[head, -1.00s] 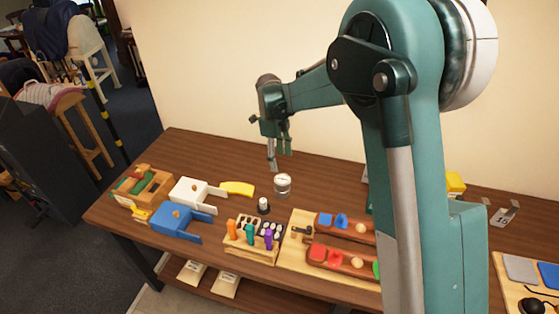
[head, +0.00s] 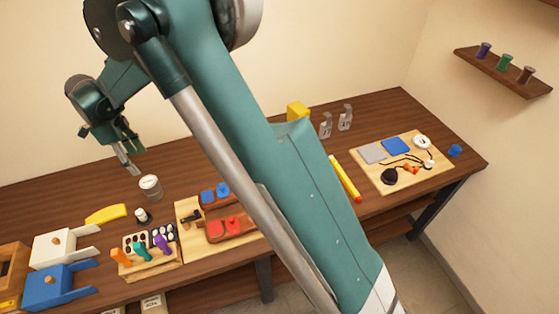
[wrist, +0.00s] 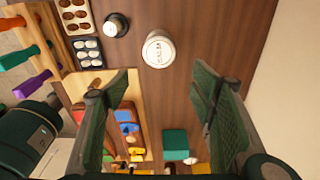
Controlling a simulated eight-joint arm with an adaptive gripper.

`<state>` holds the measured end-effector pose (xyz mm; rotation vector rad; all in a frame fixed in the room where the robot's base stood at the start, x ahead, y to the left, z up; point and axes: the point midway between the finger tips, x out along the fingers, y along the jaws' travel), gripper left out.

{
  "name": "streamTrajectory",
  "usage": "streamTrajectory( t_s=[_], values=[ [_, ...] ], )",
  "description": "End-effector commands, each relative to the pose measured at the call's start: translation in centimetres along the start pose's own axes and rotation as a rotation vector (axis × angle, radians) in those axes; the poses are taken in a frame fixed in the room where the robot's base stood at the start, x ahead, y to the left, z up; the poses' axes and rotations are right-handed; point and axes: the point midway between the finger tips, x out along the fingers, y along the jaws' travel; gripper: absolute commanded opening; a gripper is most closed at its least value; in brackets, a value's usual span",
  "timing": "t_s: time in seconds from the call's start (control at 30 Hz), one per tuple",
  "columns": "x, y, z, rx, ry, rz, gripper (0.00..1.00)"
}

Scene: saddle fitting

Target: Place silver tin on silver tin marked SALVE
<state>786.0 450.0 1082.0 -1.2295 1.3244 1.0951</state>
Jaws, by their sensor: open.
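A short silver tin (head: 150,188) stands upright on the brown table in the head view, pale on top. The wrist view shows it as a silver tin marked SALVE (wrist: 158,48), between and beyond the fingertips. It looks rather tall in the head view, but I cannot tell whether it is one tin or two stacked. No separate second silver tin stands out. My gripper (head: 130,163) is open and empty, above and slightly left of the tin in the head view. Its two green fingers (wrist: 160,82) stand wide apart in the wrist view and do not touch the tin.
A small dark jar with a white top (head: 143,216) stands close to the tin. A wooden rack with coloured handles (head: 150,258), a yellow piece (head: 106,213) and white and blue boxes (head: 60,285) lie nearby. Bare table lies behind the tin.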

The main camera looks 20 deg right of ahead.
Motion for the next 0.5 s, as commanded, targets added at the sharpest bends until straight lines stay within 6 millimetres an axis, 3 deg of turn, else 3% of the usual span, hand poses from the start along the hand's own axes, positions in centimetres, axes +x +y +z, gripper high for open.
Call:
streamTrajectory(
  t_s=[0.5],
  values=[
    [-7.1, 1.3, -10.5, -0.251, -0.058, -0.08, 0.56]
  ],
)
